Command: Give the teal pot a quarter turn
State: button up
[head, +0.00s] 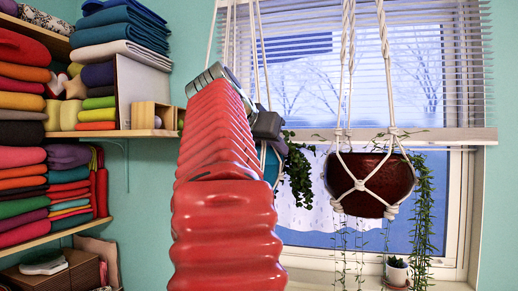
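The teal pot (271,166) hangs in a light rope hanger in front of the window. Only a strip of it shows, as my red arm hides its left side and my gripper covers its upper part. A trailing green plant hangs down on its right. My dark gripper (268,126) is at the pot's upper edge in the picture. I cannot tell whether it touches the pot or the ropes. Its fingers are not clear enough to show open or shut.
A dark red pot (371,182) hangs in a rope net to the right, with trailing vines. A small potted succulent (397,271) stands on the window sill. Shelves of folded fabric (62,122) and a small wooden box (153,116) are at left. A blind (450,75) covers the upper window.

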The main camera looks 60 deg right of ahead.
jog(key=shift+d+f, duration=0.2)
jog(key=shift+d, duration=0.25)
grip_shut()
jog(key=shift+f, duration=0.1)
dwell(1.1)
